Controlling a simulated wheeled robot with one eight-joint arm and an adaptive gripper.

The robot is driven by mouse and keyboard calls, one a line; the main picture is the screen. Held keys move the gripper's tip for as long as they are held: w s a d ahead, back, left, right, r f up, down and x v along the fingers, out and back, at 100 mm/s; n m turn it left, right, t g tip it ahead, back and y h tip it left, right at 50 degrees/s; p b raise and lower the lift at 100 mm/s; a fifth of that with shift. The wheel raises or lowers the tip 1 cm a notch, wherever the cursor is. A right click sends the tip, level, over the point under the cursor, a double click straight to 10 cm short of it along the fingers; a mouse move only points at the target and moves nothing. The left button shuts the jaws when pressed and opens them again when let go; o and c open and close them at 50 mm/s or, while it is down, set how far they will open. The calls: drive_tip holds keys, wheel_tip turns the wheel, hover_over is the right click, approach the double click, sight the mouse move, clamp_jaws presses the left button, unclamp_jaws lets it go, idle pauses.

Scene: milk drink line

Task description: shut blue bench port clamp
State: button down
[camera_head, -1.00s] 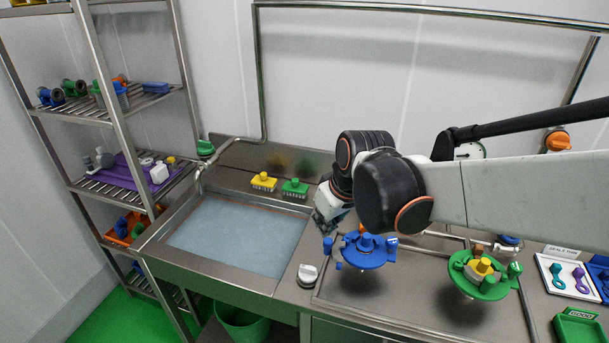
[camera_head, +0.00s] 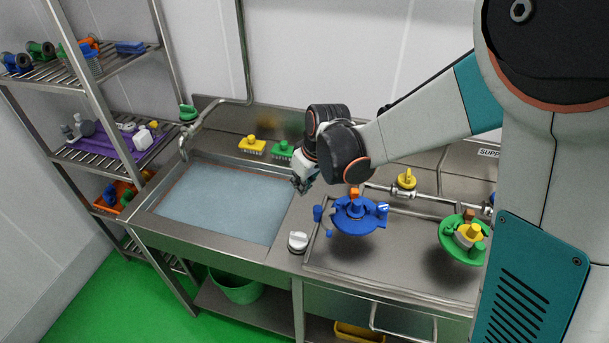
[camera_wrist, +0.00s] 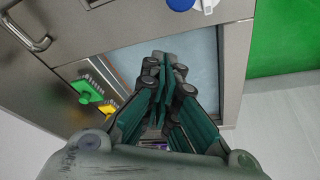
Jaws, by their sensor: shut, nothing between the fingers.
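The blue bench port (camera_head: 352,222) is on the steel worktop right of the sink, with blue fittings at its left and right sides and an orange piece on top. I cannot tell whether its clamp is open or shut. My gripper (camera_head: 303,184) is up and left of the port, apart from it, near the sink's right rim. In the wrist view my gripper (camera_wrist: 166,78) has its fingers together and empty, over the sink. A blue round part (camera_wrist: 180,4) is cut off at that view's top edge; I cannot tell if it belongs to the port.
The water-filled sink (camera_head: 220,205) is at the left. Yellow (camera_head: 252,146) and green (camera_head: 282,150) brushes lie behind it. A white knob (camera_head: 298,241) is at the front edge. A green port (camera_head: 463,250) stands to the right. A shelf rack (camera_head: 105,150) is at far left.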

sight(324, 215)
drive_tip(key=shift+s+d+f+b, duration=0.5)
drive_tip(key=shift+s+d+f, duration=0.55)
drive_tip(key=shift+s, duration=0.25)
drive_tip(key=shift+s+a, duration=0.1)
